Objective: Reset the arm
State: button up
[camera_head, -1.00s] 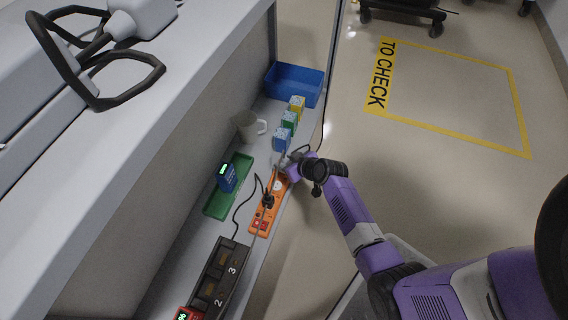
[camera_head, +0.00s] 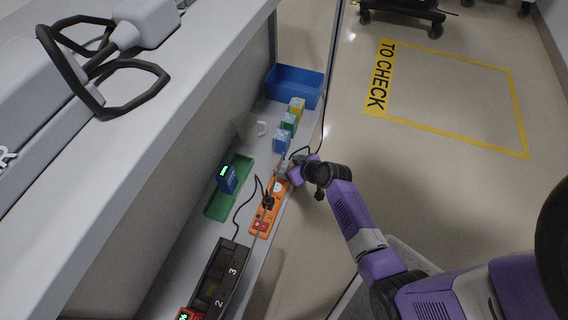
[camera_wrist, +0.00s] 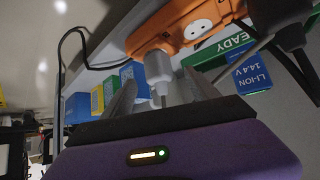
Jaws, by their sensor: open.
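My purple arm reaches down to the low shelf, and my gripper (camera_head: 284,168) is at the far end of an orange power strip (camera_head: 262,222). In the wrist view my gripper (camera_wrist: 160,92) is open, with one finger on each side of a grey plug (camera_wrist: 158,68). The plug is at the orange strip (camera_wrist: 185,22), which has a white socket face. I cannot tell whether the fingers touch the plug. A second, dark plug (camera_head: 268,202) with a black cord is in the strip.
The shelf also holds a green tray (camera_head: 212,208) with a blue battery (camera_head: 227,181), a mug (camera_head: 246,126), several small boxes (camera_head: 282,141), a blue bin (camera_head: 294,84) and a dark charger (camera_head: 222,280). A higher grey surface overhangs at left. The floor at right is open, with a yellow-marked square (camera_head: 447,97).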

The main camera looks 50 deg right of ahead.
jog(key=p+v, duration=0.2)
jog(key=v, duration=0.4)
